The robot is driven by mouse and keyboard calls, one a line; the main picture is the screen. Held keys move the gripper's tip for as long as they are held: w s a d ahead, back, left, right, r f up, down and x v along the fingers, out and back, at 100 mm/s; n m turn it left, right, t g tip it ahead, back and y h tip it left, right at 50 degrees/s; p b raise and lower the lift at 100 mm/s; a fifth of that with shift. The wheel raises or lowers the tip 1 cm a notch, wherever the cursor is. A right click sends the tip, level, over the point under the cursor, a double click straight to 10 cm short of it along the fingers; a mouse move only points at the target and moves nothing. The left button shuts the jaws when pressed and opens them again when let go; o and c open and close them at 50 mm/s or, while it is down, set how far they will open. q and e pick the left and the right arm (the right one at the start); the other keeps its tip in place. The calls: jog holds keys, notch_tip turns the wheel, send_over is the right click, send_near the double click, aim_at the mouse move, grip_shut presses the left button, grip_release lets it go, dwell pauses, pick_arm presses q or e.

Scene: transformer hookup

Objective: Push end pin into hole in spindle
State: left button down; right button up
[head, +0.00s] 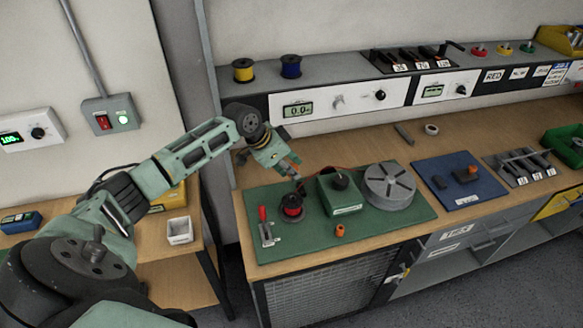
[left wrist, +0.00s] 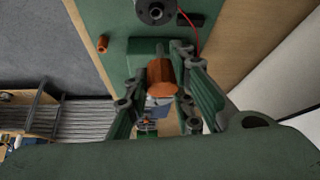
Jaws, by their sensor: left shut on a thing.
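My left gripper (head: 291,165) is shut on an orange-brown cylindrical pin. The pin (left wrist: 162,77) shows between the fingers in the left wrist view, with its round end towards the camera. The gripper is above the green board (head: 385,225), close to a red spool (head: 292,207). A second orange pin (head: 340,231) stands near the board's front edge. I cannot make out the spindle hole. My right gripper is out of view.
A blue mat (head: 458,196) lies farther right on the bench.

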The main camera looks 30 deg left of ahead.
aim_at(292, 181)
pick_arm(q)
notch_tip(292, 181, down, 2)
jog(key=shift+s+f+b, duration=0.1)
jog(key=shift+s+b, duration=0.05)
jog(key=shift+b, duration=0.55)
notch_tip(292, 181, down, 2)
jog(key=shift+d+f+b, duration=0.15)
jog(key=shift+b, duration=0.45)
jog(key=shift+f, duration=0.55)
jog(key=shift+f+b, duration=0.15)
jog(key=shift+b, duration=0.15)
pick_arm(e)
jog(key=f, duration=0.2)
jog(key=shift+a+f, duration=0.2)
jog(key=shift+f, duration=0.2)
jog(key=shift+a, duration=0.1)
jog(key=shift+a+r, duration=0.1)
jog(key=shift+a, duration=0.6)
pick_arm(q)
jog(key=shift+p, duration=0.3)
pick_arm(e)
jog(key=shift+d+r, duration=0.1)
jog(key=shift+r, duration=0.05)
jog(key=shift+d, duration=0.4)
